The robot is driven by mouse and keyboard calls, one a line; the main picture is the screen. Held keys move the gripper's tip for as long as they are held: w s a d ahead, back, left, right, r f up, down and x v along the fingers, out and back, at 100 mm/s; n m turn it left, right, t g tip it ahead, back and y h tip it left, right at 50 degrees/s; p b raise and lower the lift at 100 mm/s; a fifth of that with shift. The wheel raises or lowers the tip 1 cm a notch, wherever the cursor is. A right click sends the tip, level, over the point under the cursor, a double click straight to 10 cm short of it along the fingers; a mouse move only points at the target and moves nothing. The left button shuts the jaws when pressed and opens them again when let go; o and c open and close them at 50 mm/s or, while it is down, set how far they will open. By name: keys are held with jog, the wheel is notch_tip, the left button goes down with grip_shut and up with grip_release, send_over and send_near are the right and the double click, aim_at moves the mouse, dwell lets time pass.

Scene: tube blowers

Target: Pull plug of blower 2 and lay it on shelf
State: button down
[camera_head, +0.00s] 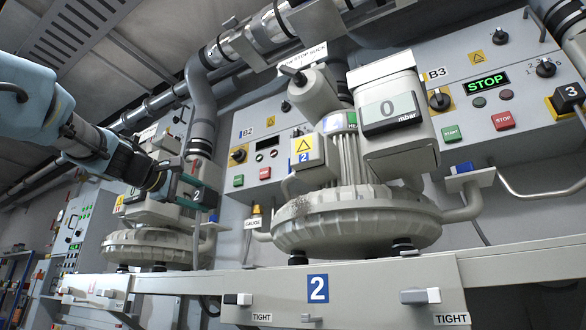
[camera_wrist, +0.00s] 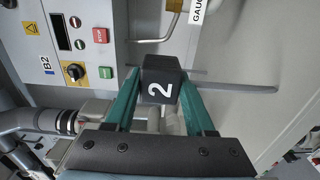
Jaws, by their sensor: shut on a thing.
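My gripper (camera_head: 197,194) is shut on a black plug (camera_wrist: 160,80) marked with a white 2. In the wrist view its teal fingers press the plug from both sides. In the head view the plug (camera_head: 197,195) is small, in front of the vertical grey pipe left of blower 2 (camera_head: 352,210). A grey cord seems to hang below it. I see no socket touching the plug. A light grey ledge (camera_head: 400,272) with a blue 2 sign runs in front of blower 2; I cannot tell whether this is the shelf.
Panel B2 (camera_head: 270,130), with a knob and buttons, is on the wall behind; it also shows in the wrist view (camera_wrist: 85,25). Plug 3 (camera_head: 571,94) sits at panel B3 on the right. Another blower (camera_head: 150,245) stands at left. Clamp handles (camera_head: 415,296) stick out along the front ledge.

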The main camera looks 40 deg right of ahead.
jog(key=shift+f+b, duration=5.4)
jog(key=shift+f, duration=0.2)
jog(key=shift+f+b, duration=1.4)
jog(key=shift+b, duration=0.2)
jog(key=shift+r, duration=0.15)
jog(key=shift+r+p, duration=2.15)
jog(key=shift+r, duration=0.25)
